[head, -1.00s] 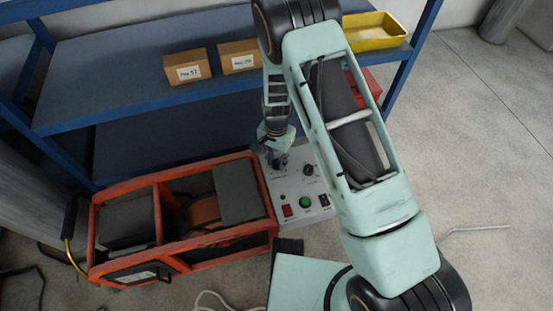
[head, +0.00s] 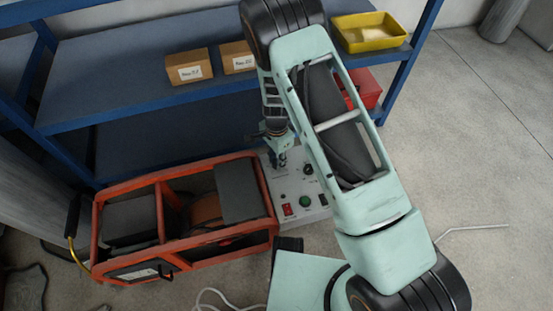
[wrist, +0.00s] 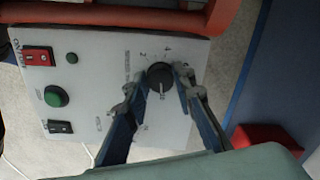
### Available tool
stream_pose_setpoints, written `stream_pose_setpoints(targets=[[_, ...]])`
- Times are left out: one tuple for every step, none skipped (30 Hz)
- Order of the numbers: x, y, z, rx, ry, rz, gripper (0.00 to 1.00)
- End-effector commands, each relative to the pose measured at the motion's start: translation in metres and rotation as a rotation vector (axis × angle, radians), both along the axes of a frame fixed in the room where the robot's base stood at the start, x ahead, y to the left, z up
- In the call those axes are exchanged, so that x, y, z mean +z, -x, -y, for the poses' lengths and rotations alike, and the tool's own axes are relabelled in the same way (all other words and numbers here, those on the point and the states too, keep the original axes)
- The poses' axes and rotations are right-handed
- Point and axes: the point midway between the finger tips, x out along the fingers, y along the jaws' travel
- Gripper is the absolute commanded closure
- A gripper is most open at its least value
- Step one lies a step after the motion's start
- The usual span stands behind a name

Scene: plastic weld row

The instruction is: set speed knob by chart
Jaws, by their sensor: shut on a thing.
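In the head view my gripper (head: 279,160) reaches down to the panel's upper left and hides that knob. A second black knob (head: 308,169) shows to its right. I see no readable chart.
The panel also has a red switch (head: 287,210), a green button (head: 305,202) and a black switch (head: 323,200). The orange machine (head: 185,262) stands close at left. A blue shelf (head: 110,85) behind holds labelled boxes (head: 188,67) and a yellow tray (head: 370,47). Floor at right is mostly clear.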

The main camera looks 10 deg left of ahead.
Motion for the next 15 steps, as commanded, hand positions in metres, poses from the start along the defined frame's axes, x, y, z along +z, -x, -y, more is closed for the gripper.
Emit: stream_pose_setpoints(targets=[[0.0002,-0.0009,-0.0007,0.000,-0.001,0.002,1.00],[0.0002,-0.0009,-0.0007,0.000,-0.001,0.002,1.00],[0.0002,-0.0009,-0.0007,0.001,-0.001,0.002,1.00],[0.0002,-0.0009,-0.0007,0.001,-0.001,0.002,1.00],[0.0002,-0.0008,-0.0006,0.001,-0.001,0.002,1.00],[0.0002,-0.0009,-0.0005,0.001,-0.001,0.002,1.00],[0.0002,-0.0009,-0.0005,0.001,-0.001,0.002,0.75],[0.0002,-0.0009,-0.0005,0.001,-0.001,0.002,0.72],[0.0002,-0.0008,-0.0004,0.001,-0.001,0.002,0.68],[0.0002,-0.0008,-0.0004,0.001,-0.001,0.002,0.64],[0.0002,-0.0008,-0.0004,0.001,-0.001,0.002,0.61],[0.0001,-0.0006,-0.0002,0.001,0.000,0.001,0.59],[0.0001,-0.0006,-0.0002,0.002,0.000,0.001,0.59],[0.0001,-0.0006,-0.0002,0.002,0.000,0.001,0.59],[0.0001,-0.0004,-0.0001,0.002,0.000,0.001,0.59]])
